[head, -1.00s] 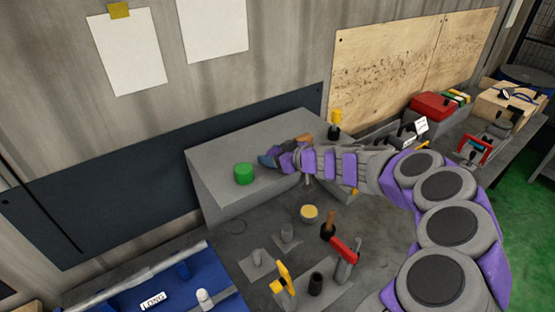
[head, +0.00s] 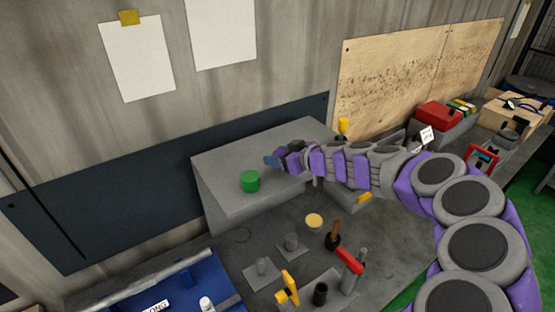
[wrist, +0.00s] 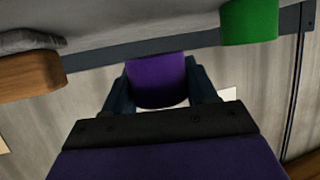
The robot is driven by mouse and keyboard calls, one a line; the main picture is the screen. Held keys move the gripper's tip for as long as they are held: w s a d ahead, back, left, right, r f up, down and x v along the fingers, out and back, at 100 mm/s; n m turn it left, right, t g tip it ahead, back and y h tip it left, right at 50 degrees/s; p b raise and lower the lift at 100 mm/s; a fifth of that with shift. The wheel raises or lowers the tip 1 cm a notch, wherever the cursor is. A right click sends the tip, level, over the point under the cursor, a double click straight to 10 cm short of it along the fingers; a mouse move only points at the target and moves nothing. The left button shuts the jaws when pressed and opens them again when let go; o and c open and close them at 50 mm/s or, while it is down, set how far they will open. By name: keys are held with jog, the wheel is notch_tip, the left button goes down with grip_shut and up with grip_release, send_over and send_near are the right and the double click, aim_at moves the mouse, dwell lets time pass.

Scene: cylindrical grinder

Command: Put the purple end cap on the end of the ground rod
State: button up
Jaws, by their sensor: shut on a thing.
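The purple end cap (wrist: 157,80) is between the two dark fingers of my gripper (wrist: 158,90) in the wrist view, and the gripper is shut on it. In the head view my gripper (head: 272,161) is over the grey block's top, just right of and behind the green cap; the purple cap cannot be made out there. A long silver rod (head: 170,287) lies at the lower left by a label partly reading "LONG". I cannot tell whether it is the ground rod.
The green cap (head: 250,181) stands on the grey block (head: 225,205); it also shows in the wrist view (wrist: 250,22). A brown wooden piece (wrist: 30,76) is at the wrist view's left.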

jog(key=s+d+r+b, duration=0.1)
jog(key=s+d, duration=0.5)
jog(key=s, duration=0.5)
jog(key=b, duration=0.9)
send_over(362, 249)
jog(key=shift+w+d+f, duration=0.1)
jog(key=shift+f, duration=13.45)
jog(key=shift+f+b, duration=0.25)
jog(key=shift+b, duration=1.15)
notch_tip(362, 249, down, 5)
jog(key=b, duration=0.6)
jog(key=shift+f, duration=0.2)
jog(key=shift+b, duration=0.75)
